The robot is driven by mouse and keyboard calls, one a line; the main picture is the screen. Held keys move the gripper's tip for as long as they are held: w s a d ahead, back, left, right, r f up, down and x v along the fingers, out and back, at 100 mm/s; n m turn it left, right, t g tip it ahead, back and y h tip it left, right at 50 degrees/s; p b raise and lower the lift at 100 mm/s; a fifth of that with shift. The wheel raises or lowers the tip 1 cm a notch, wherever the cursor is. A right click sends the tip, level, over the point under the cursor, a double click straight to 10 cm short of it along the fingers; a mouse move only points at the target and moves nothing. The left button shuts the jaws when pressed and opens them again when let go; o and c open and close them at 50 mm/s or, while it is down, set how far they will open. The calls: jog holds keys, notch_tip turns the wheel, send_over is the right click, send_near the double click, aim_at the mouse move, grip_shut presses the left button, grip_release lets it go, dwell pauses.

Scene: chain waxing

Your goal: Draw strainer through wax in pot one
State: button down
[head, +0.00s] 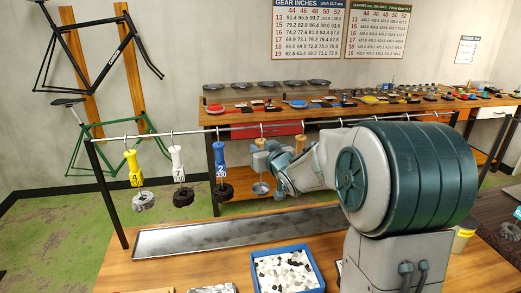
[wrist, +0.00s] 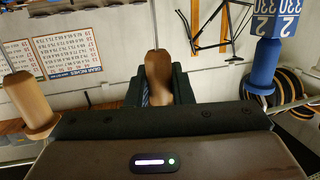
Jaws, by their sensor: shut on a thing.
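My gripper (head: 270,160) is shut on a wooden handle (wrist: 157,72) that stands between its fingers in the wrist view. In the head view a grey round disc (head: 261,188), which looks like the strainer, hangs just below my gripper. A thin rod runs up from the handle's top in the wrist view. Another wooden handle (wrist: 28,105) is at the left there, and it also shows behind my gripper in the head view (head: 300,144). No pot of wax can be made out; my arm hides the right part of the near bench.
Yellow (head: 131,163), white (head: 177,158) and blue (head: 219,157) numbered handles with chains hang from a rail (head: 165,134) on the left. Below lies a long metal tray (head: 190,237). A blue bin (head: 286,249) of small pieces sits in front.

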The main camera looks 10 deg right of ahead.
jog(key=shift+r+p, duration=1.15)
jog(key=shift+r, duration=0.35)
jog(key=shift+f, duration=0.1)
jog(key=shift+s+b, duration=0.3)
jog(key=shift+s, duration=2)
